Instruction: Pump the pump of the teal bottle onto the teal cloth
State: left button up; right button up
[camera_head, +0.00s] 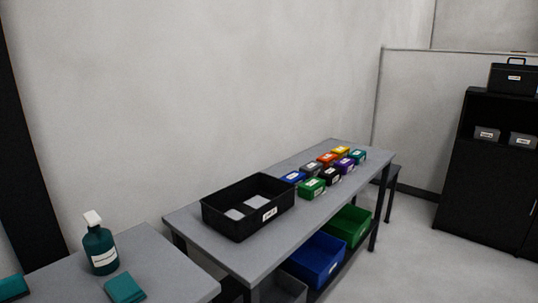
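The teal bottle (100,250) stands upright on the grey table at the lower left, with a white pump head (92,218) on top and a white label on its front. A folded teal cloth (125,288) lies flat on the same table, in front of the bottle and slightly to its right, apart from it. Another teal item (12,288) is partly cut off at the left edge. Neither of my grippers shows in the head view.
The near grey table (170,270) has free room right of the bottle. A longer grey table (220,258) holds a black crate (240,222) and several small coloured boxes (312,188). Blue (315,262) and green (350,226) bins sit below. A black cabinet (485,190) stands at right.

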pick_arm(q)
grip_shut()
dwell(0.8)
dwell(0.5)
